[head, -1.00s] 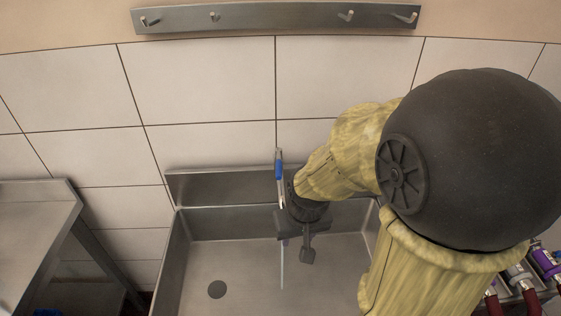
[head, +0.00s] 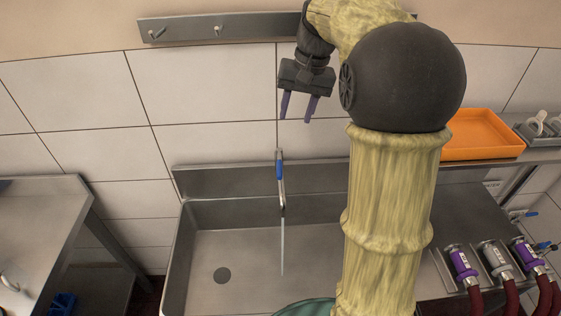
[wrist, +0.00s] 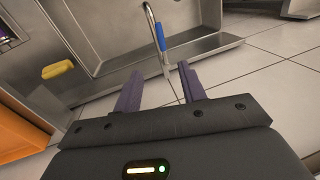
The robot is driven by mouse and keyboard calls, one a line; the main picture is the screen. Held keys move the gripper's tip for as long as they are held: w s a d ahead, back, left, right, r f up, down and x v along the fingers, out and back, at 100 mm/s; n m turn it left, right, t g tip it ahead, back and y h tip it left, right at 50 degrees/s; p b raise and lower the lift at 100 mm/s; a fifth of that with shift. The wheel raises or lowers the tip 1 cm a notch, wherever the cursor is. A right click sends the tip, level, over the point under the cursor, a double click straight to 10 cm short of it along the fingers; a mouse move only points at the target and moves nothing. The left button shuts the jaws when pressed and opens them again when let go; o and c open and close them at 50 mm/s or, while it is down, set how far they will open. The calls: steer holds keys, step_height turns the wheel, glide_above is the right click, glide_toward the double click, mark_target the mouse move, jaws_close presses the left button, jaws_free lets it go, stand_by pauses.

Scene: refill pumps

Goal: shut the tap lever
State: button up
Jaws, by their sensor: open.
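The tap (head: 282,200) rises from the back of the steel sink, with a blue lever (head: 279,163) at its top. A thin pale streak, apparently water, runs from the spout down into the basin. My gripper (head: 297,119) is open and empty, above the tap in the picture and in front of the tiled wall, with its purple fingers pointing down. In the wrist view, the blue lever (wrist: 160,37) shows beyond and between the two fingers (wrist: 159,70), apart from them. No contact shows.
The sink (head: 215,245) lies below. Right of my arm are an orange tray (head: 480,134) and several hose nozzles (head: 463,264). A hook rail (head: 185,29) is on the wall. A steel table (head: 40,225) stands left. A yellow object (wrist: 57,70) shows in the wrist view.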

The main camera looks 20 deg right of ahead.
mark_target(280, 167)
steer(key=a+f, duration=0.1)
steer(key=f, duration=0.4)
steer(key=a+f+p, duration=0.1)
steer(key=f, duration=0.5)
steer(key=w+a+f+p, duration=0.1)
steer(key=f, duration=0.5)
steer(key=shift+a+f, duration=0.1)
steer(key=shift+a, duration=0.1)
jaws_close()
